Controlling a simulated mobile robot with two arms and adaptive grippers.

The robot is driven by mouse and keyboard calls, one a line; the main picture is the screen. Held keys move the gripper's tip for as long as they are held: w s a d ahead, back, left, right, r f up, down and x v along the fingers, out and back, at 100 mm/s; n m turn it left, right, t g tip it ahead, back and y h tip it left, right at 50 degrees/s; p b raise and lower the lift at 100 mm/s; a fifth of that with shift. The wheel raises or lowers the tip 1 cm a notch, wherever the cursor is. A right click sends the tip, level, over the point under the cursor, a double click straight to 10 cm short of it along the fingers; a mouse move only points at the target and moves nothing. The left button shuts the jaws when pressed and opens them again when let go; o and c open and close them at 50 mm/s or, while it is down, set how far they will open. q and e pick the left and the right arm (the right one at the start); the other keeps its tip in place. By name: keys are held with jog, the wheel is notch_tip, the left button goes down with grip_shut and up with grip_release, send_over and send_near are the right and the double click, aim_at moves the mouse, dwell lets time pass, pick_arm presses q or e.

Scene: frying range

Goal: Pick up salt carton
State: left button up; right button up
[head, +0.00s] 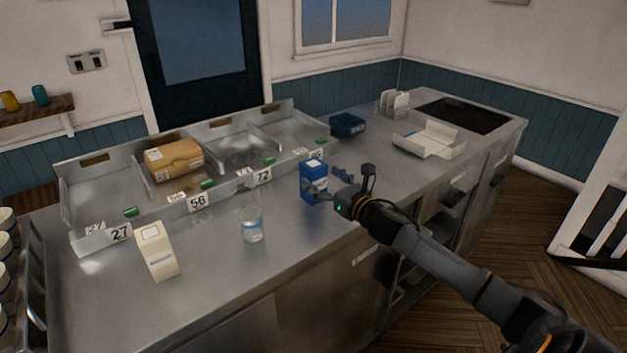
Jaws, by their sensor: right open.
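A blue carton (309,176) with a pale label, which I take to be the salt carton, stands upright on the steel counter in the head view. My right gripper (328,186) is open at the carton's right side, with one finger in front of its lower part and the other behind and to the right. I cannot tell whether a finger touches it. My left gripper is not in view.
A glass jar (251,226) and a cream carton (157,251) stand left on the counter (225,290). Behind is a divided steel tray (85,196) holding a brown package (174,160). A dark blue bin (347,124) and open white box (429,140) are farther back.

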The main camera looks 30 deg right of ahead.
aim_at(314, 164)
jog(key=w, duration=0.2)
jog(key=w+p, duration=0.1)
jog(key=shift+w+r, duration=0.25)
jog(key=shift+w, duration=0.05)
jog(key=shift+w+f, duration=0.15)
jog(key=shift+w, duration=0.3)
jog(key=c, duration=1.2)
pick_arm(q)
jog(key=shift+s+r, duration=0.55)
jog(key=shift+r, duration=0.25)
pick_arm(e)
jog(key=shift+c, duration=0.6)
jog(key=shift+r, duration=0.7)
jog(key=r, duration=0.2)
jog(key=shift+s+a+r+b, duration=0.15)
jog(key=shift+s+r+b, duration=0.15)
jog(key=shift+b, duration=0.05)
pick_arm(q)
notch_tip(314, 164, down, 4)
jog(key=b, duration=0.3)
pick_arm(e)
jog(key=s+a+r, duration=0.6)
jog(key=s+r, duration=0.3)
jog(key=s, duration=0.3)
